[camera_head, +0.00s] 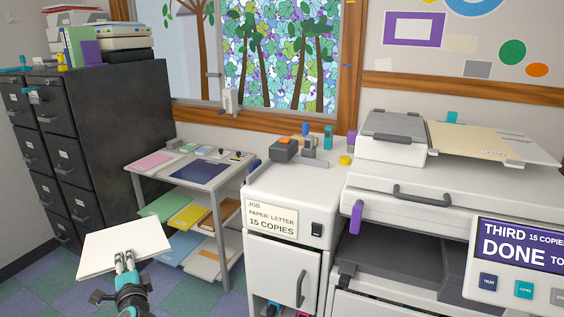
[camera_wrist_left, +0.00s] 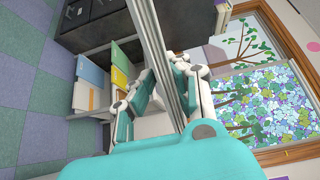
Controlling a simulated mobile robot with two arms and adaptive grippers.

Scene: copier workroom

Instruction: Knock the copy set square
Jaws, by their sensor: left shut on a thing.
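The copy set (camera_head: 122,240) is a white stack of paper, held out in the air at the lower left of the head view. My left gripper (camera_head: 124,260) is shut on its near edge. In the left wrist view the copy set (camera_wrist_left: 160,45) shows edge-on as a thin band of pale layers, between the two fingers of my left gripper (camera_wrist_left: 167,88). Whether all its sheets are flush cannot be told. My right gripper is not in view.
A side table (camera_head: 228,172) with coloured paper on its top and shelves stands behind the copy set. A white cabinet (camera_head: 265,190) with a job card is right of it, then the copier (camera_head: 440,190) and its "DONE" screen (camera_head: 520,250). Dark filing cabinets (camera_head: 120,110) stand at left.

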